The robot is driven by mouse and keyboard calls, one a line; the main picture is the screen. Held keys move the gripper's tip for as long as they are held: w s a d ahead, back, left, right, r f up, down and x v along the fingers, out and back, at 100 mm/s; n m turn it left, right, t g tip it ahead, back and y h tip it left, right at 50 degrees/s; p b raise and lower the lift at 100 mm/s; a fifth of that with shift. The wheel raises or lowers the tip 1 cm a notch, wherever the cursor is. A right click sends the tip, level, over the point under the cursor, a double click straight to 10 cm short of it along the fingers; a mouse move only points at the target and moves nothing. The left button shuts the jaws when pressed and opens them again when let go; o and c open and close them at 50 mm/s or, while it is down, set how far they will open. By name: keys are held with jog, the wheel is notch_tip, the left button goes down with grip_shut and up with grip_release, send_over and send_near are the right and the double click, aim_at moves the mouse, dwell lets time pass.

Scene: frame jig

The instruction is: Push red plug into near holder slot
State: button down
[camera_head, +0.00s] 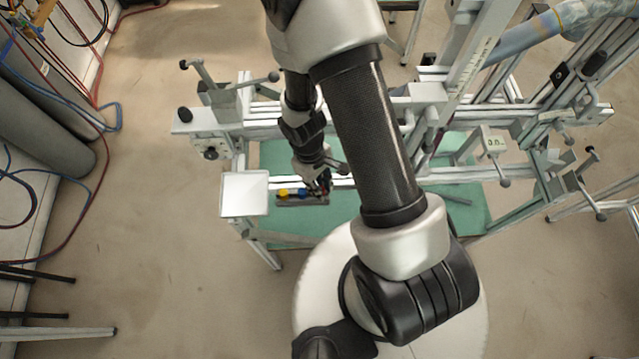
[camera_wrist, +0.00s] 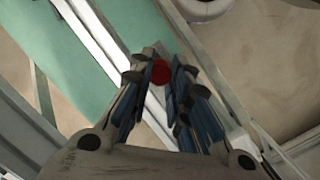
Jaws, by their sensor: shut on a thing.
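The red plug (camera_wrist: 161,72) shows as a round red end between the fingertips of my gripper (camera_wrist: 161,66) in the wrist view. The fingers, with blue inner pads, are closed on it from both sides. In the head view my gripper (camera_head: 323,181) is at the right end of a small grey holder (camera_head: 302,201). A yellow plug (camera_head: 283,193) and a blue plug (camera_head: 303,192) are at the holder, left of my gripper. The red plug is hidden in the head view. I cannot tell how deep it sits in any slot.
The holder is by a pale frame rail, above a green panel (camera_head: 285,228). A white square plate (camera_head: 244,194) is to the left. Metal frame beams (camera_head: 300,116) with clamps and handles surround the work spot. Open floor (camera_head: 160,230) lies to the left.

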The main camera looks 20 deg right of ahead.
jog(key=shift+f+b, duration=0.35)
jog(key=shift+f, duration=0.15)
jog(key=c, duration=1.4)
grip_release()
jog(key=r, duration=0.4)
jog(key=w+r, duration=0.1)
jog(key=r, duration=0.3)
jog(key=a+r, duration=0.1)
jog(key=r, duration=0.2)
jog(key=shift+w+r, duration=0.4)
